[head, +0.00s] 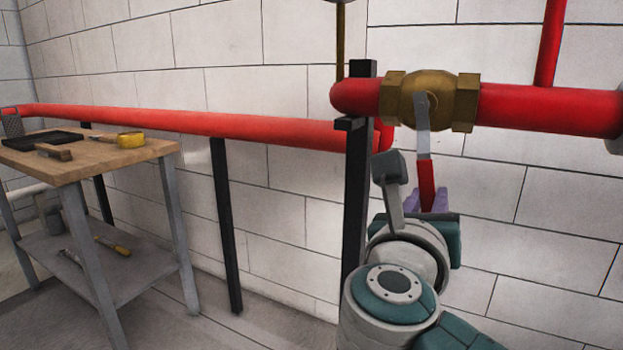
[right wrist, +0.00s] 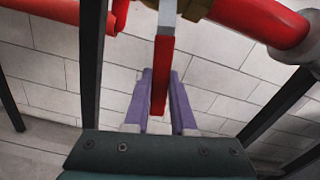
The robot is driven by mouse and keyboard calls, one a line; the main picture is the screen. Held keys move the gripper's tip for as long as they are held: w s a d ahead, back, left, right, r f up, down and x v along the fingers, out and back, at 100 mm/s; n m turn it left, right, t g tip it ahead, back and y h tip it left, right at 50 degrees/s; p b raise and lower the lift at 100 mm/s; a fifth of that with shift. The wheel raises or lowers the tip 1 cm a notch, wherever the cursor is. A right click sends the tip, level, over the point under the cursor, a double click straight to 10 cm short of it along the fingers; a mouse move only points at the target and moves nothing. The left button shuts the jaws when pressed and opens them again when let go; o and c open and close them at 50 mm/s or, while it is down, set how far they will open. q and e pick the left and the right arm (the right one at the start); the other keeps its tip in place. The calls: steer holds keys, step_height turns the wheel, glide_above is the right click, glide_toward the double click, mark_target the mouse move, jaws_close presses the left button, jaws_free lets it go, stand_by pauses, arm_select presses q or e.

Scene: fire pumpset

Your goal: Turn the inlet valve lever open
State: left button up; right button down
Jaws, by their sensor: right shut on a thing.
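The inlet valve lever (head: 426,175) has a grey metal stem and a red grip, and hangs down from the brass valve body (head: 420,98) on the red pipe, tilted only slightly. My right gripper (head: 426,198) is at the lower part of the red grip, with a purple finger on either side. In the right wrist view, the red grip of the lever (right wrist: 161,80) lies between the fingers of my right gripper (right wrist: 160,78), which is shut on it. The valve's upper part is cut off there. My left gripper is not in view.
A black post (head: 358,190) stands just left of my right arm. A red pipe (head: 230,126) runs along the white block wall. A workbench (head: 150,150) with a tray, a brush and a yellow tape measure stands at left.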

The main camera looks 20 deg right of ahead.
steer(key=shift+s+d+r+n+p, duration=1.1)
steer(key=shift+r+n+p, duration=0.8)
steer(key=shift+n+p, duration=1.1)
steer(key=shift+s+d+r+n+p, duration=1.05)
steer(key=shift+r+n+p, duration=1)
steer(key=shift+p, duration=1.75)
steer(key=shift+s+d+r+n+p, duration=0.8)
steer(key=shift+s+r+n+p, duration=0.7)
steer(key=shift+n+p, duration=1.6)
steer(key=shift+w+r+m+p, duration=0.25)
steer(key=shift+p, duration=0.05)
steer(key=c, duration=0.7)
jaws_free()
steer(key=shift+c, duration=0.2)
